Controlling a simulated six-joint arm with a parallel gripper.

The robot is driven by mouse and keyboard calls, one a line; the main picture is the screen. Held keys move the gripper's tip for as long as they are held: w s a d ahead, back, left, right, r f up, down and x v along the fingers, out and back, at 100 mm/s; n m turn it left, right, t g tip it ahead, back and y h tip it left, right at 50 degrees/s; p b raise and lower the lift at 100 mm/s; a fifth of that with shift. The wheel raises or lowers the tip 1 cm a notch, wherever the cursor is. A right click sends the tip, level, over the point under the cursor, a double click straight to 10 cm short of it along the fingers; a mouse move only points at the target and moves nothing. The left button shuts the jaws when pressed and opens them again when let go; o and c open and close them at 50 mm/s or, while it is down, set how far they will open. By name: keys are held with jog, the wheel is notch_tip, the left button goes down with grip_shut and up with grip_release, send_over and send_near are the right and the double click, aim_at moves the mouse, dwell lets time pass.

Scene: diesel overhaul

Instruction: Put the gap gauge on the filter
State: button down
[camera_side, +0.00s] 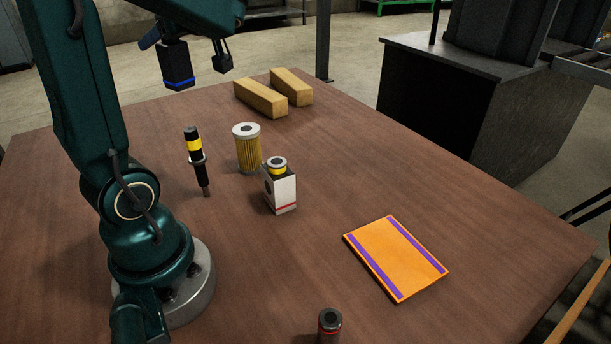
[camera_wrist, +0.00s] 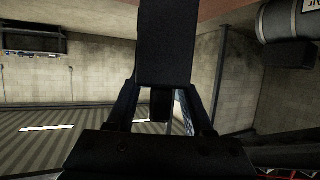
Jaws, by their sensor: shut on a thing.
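The filter (camera_side: 248,150) stands upright on the table, with yellow pleats, a pale top cap and a dark hole in its centre. My gripper (camera_side: 173,42) is high above the table, behind and left of the filter. It is shut on a dark block with a blue band near its lower end, which I take to be the gap gauge (camera_side: 177,66). The block hangs upright, well clear of the table and apart from the filter. In the wrist view the dark block (camera_wrist: 165,45) sits between my fingers (camera_wrist: 162,100), hiding much of the view.
A black injector-like part with a yellow band (camera_side: 194,150) stands left of the filter. A white-and-black box (camera_side: 282,192) stands close in front. Two wooden blocks (camera_side: 260,98) lie behind. An orange pad (camera_side: 393,258) and a red-banded cylinder (camera_side: 329,325) are nearer. The table's right side is clear.

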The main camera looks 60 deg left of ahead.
jog(key=shift+w+d+f, duration=0.4)
jog(key=shift+w+f, duration=1.4)
jog(key=shift+w+d+f, duration=0.35)
jog(key=shift+w+f, duration=1.45)
jog(key=shift+w, duration=0.05)
jog(key=shift+w+d+f, duration=0.4)
jog(key=shift+w+f, duration=1.4)
jog(key=shift+f, duration=0.1)
jog(key=shift+c, duration=1.4)
grip_release()
